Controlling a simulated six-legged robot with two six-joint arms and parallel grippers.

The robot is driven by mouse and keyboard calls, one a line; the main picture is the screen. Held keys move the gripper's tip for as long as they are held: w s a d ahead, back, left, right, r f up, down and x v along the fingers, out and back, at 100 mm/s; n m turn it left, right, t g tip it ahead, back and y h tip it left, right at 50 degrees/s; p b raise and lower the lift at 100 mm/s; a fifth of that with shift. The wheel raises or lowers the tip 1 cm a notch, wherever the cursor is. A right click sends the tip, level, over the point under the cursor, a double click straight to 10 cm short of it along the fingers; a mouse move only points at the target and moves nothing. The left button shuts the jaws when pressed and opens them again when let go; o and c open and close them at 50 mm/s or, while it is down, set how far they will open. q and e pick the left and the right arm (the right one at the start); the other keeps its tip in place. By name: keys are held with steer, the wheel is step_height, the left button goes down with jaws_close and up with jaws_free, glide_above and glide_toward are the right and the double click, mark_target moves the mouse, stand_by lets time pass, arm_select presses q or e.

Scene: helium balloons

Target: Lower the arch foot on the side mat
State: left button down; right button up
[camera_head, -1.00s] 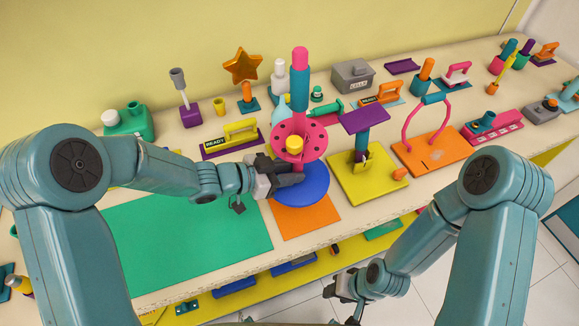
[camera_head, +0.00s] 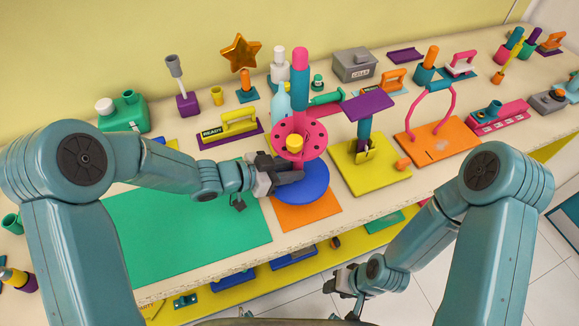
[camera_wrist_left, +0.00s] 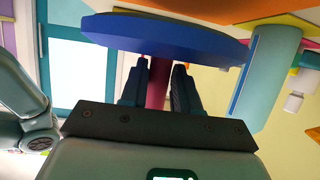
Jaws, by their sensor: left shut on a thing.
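A blue round disc (camera_head: 303,186), which I take to be the arch foot, is over the orange mat (camera_head: 305,214) and covers its back part. I cannot tell whether they touch. My left gripper (camera_head: 290,173) is shut on a crimson post just above the disc. In the left wrist view the post (camera_wrist_left: 158,82) stands between the two fingers, with the blue disc (camera_wrist_left: 165,37) beyond them. A pink disc with holes (camera_head: 310,138) and a yellow knob are above the gripper. My right gripper (camera_head: 345,283) hangs low in front of the bench; its jaws are unclear.
A green mat (camera_head: 185,235) lies left of the orange one. A yellow plate (camera_head: 370,175) with a purple-topped teal post stands close on the right. A pink hoop (camera_head: 452,105) on an orange plate is farther right. The bench's front edge lies just before the orange mat.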

arm_select(q)
steer(key=shift+w+f+b, duration=0.35)
steer(key=shift+w+f, duration=0.1)
steer(key=shift+f, duration=0.2)
steer(key=shift+s+f+b, duration=0.4)
steer(key=shift+b, duration=0.1)
steer(key=shift+w+f, duration=0.35)
steer(key=shift+f, duration=0.15)
steer(key=shift+s+r, duration=0.15)
steer(key=shift+s, duration=0.15)
steer(key=shift+w, duration=0.25)
steer(key=shift+s+f+b, duration=0.1)
steer(key=shift+f+b, duration=0.15)
steer(key=shift+b, duration=0.1)
steer(key=shift+s+f, duration=0.1)
steer(key=c, duration=0.8)
jaws_free()
steer(key=shift+f, duration=0.1)
steer(key=shift+o, duration=0.2)
